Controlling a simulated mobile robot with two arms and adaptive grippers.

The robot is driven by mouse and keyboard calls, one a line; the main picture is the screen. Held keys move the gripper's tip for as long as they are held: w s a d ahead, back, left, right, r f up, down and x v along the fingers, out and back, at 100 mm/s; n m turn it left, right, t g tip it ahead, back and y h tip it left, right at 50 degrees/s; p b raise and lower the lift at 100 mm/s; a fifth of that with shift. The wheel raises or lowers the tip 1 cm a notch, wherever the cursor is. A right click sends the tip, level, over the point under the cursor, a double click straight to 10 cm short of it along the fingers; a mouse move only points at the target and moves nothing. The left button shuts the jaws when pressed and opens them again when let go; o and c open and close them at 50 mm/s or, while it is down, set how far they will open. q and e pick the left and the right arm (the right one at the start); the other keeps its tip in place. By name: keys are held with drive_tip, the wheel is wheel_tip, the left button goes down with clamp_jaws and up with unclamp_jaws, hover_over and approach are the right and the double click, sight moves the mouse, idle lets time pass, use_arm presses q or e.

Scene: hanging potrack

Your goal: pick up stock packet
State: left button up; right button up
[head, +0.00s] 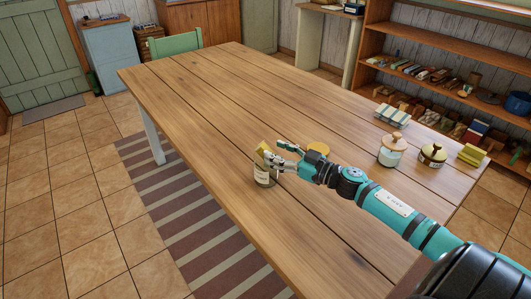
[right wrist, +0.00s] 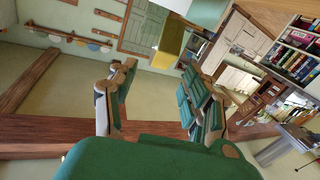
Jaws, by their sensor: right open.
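A small yellow item (head: 263,147), which may be the stock packet, shows at the tips of my right gripper in the head view. Just below it is a pale labelled container (head: 264,177), partly covered by the gripper; I cannot tell whether the two are one thing. My right gripper (head: 280,152) is open above the table, its fingers spread. In the right wrist view, a yellow and white boxy thing (right wrist: 170,42) shows beyond and between the open fingers (right wrist: 160,90), apart from them. My left gripper is not in view.
The wooden table (head: 210,100) is mostly bare on its left and far parts. A round yellow-topped thing (head: 319,148) is behind my right wrist. A lidded jar (head: 393,152), a dark-banded pot (head: 432,156), a yellow stack (head: 472,154) and a striped stack (head: 391,116) stand at the right.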

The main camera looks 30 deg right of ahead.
sight(266, 147)
drive_tip(key=shift+x, duration=2.65)
drive_tip(key=shift+c, duration=0.3)
clamp_jaws()
